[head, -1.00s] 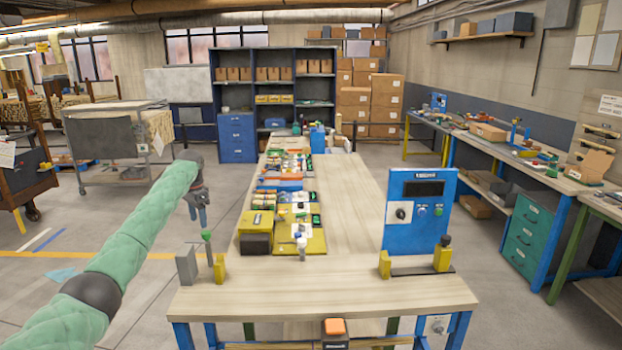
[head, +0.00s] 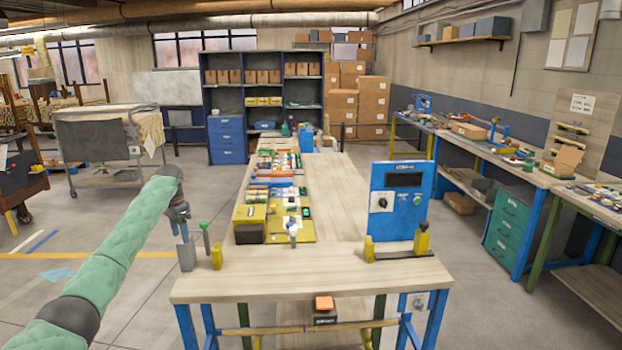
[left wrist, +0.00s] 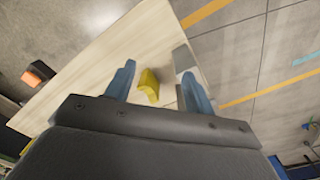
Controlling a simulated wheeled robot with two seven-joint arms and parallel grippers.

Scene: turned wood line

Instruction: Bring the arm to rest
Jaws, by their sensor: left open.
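My left arm, in a green padded sleeve, comes in from the left in the head view. Its gripper (head: 181,226) hangs just off the near left corner of the wooden table (head: 310,281), beside a grey block. In the left wrist view the two blue fingers of the gripper (left wrist: 158,92) are spread apart with nothing held. A yellow post (left wrist: 148,85) shows beyond the gap between the fingers, on the table corner. My right gripper is in neither view.
A grey block (head: 187,255), a green-topped stick and a yellow post (head: 217,256) stand at the table's near left corner. A blue control panel (head: 398,202) stands on the right. Several small parts and a yellow bin (head: 251,218) line the left side. The table's middle is clear.

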